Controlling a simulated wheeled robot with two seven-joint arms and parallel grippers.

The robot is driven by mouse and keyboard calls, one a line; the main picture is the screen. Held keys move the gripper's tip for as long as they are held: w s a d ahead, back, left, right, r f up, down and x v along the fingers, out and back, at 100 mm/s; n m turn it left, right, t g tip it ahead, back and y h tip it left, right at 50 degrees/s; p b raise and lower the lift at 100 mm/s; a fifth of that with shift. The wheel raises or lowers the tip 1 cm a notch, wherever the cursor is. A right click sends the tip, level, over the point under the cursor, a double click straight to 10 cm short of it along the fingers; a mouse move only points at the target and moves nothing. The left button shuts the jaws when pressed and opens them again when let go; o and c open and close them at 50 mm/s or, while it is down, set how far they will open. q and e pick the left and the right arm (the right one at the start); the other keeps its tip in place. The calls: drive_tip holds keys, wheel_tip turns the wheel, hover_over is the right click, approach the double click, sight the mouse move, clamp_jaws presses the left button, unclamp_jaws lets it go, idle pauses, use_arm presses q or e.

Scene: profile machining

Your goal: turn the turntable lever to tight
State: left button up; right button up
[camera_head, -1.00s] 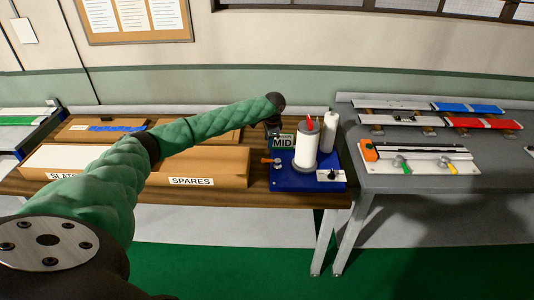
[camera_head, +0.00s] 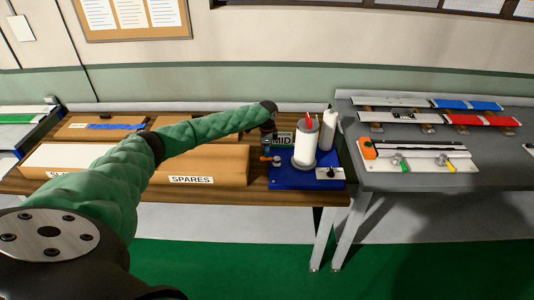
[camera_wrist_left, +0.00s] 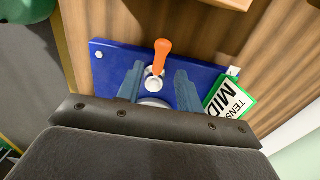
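The orange lever (camera_head: 265,158) sits at the left side of the blue base plate (camera_head: 283,184), beside a white upright cylinder (camera_head: 304,147) with a red pointer on top. A green-edged sign (camera_head: 283,140) behind it reads MID. My left gripper (camera_head: 268,148) is just above the lever, pointing down. In the left wrist view the orange lever (camera_wrist_left: 162,52) shows between and beyond the two spread fingers of my left gripper (camera_wrist_left: 160,74). The fingers are open, and I see no grip on the lever. The sign also shows in the left wrist view (camera_wrist_left: 225,98). My right gripper is not in view.
A SPARES box (camera_head: 220,166) stands left of the blue base, under my left arm. A grey table (camera_head: 430,184) with coloured profiles and a clamp fixture is to the right.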

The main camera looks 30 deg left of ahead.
use_arm(q)
drive_tip(key=shift+f+p, duration=0.7)
drive_tip(key=shift+f, duration=1.25)
clamp_jaws()
